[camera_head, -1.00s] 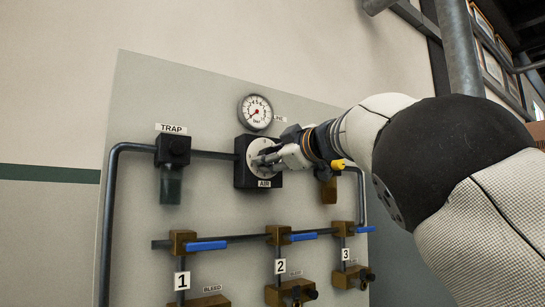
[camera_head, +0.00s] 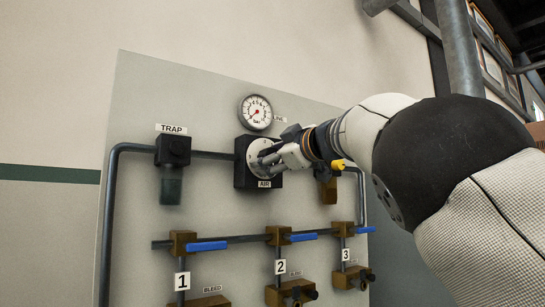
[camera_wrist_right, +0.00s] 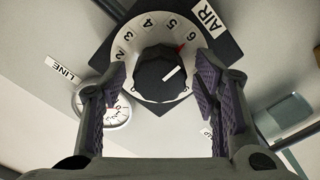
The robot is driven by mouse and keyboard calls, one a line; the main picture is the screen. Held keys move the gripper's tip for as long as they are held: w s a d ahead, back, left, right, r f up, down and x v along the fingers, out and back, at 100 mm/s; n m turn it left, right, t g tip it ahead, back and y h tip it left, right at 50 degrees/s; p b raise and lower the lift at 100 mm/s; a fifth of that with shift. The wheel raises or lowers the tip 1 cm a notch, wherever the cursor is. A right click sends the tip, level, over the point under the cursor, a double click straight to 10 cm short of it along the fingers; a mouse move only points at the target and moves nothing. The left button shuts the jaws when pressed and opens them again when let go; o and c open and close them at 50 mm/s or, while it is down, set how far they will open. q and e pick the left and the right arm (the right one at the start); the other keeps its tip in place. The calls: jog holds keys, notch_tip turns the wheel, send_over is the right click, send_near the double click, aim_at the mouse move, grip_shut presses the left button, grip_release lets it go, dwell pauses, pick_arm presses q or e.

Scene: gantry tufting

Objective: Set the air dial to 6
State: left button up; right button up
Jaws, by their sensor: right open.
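The air dial (camera_head: 251,160) is a white numbered disc on a dark square block, labelled AIR, on the grey panel. In the right wrist view its dark knob (camera_wrist_right: 158,72) carries a white line pointing up and right. A small red mark (camera_wrist_right: 181,45) shows at the knob's edge beside the 6. My right gripper (camera_head: 266,160) is at the dial, partly covering its face in the head view. In the wrist view its fingers (camera_wrist_right: 160,88) are open on either side of the knob, with visible gaps. My left gripper is not in view.
A round pressure gauge (camera_head: 256,112) sits above the dial. The TRAP unit (camera_head: 173,152) is at left, joined by dark pipe. Below are several blue-handled valves (camera_head: 207,246), numbered 1 to 3. My right arm fills the right side.

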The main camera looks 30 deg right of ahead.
jog(key=s+d, duration=0.1)
jog(key=s, duration=1.1)
jog(key=shift+d, duration=0.3)
